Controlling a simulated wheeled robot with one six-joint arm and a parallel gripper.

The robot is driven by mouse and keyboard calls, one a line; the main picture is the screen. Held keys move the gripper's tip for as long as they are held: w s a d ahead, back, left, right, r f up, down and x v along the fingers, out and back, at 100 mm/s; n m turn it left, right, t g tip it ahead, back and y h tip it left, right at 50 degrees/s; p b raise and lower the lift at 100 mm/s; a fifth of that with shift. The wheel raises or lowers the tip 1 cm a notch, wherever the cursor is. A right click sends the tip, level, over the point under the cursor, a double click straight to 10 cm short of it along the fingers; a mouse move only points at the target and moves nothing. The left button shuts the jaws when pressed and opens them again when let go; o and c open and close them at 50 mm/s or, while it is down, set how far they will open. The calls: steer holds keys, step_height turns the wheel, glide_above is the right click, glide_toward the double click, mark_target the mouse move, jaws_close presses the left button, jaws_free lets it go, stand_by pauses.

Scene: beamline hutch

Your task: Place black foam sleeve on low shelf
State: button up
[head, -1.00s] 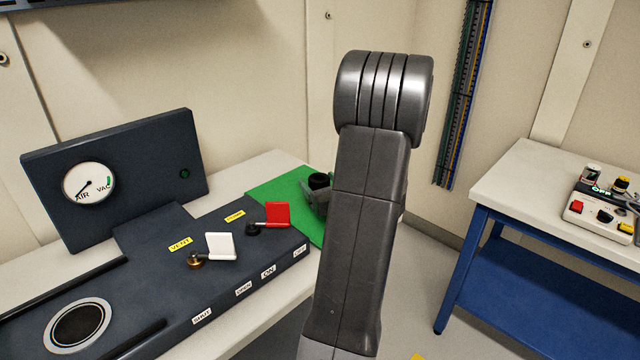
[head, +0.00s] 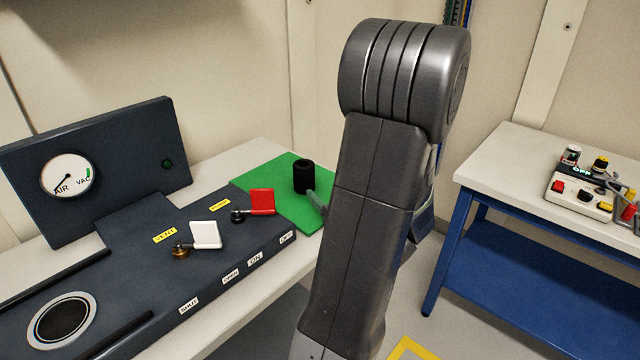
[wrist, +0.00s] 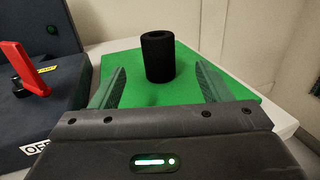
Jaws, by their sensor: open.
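The black foam sleeve (head: 303,177) stands upright on the green mat (head: 283,204) at the end of the bench. In the wrist view the sleeve (wrist: 158,57) is ahead of my gripper (wrist: 160,88), roughly midway between the two finger lines and beyond the fingertips. The fingers are spread apart with nothing between them. In the head view my arm hides most of the gripper; one finger (head: 316,200) shows just right of the sleeve. The blue low shelf (head: 530,282) is under the white-topped table at right, with its visible part bare.
A dark panel with a white handle (head: 205,235) and a red handle (head: 262,201) lies left of the mat. A gauge box (head: 95,175) stands behind it. A control box (head: 585,200) sits on the right table top (head: 500,165). Floor shows between bench and table.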

mark_target(311, 179)
steer(key=shift+o, duration=0.6)
steer(key=shift+s+d, duration=0.3)
steer(key=shift+s, duration=0.25)
steer(key=shift+f+b, duration=0.25)
steer(key=shift+b, duration=0.15)
steer(key=w+f+b, duration=0.1)
steer(key=f+b, duration=0.1)
steer(key=b, duration=0.1)
steer(key=shift+w+a, duration=0.35)
steer(key=shift+w, duration=0.05)
steer(key=x, duration=0.8)
steer(key=shift+r, duration=0.2)
steer(key=shift+a+x, duration=0.15)
steer(key=shift+x, duration=1.35)
steer(key=shift+a+x, duration=0.15)
steer(key=shift+x, duration=1.35)
steer(key=shift+s, duration=0.15)
steer(key=c, duration=1.1)
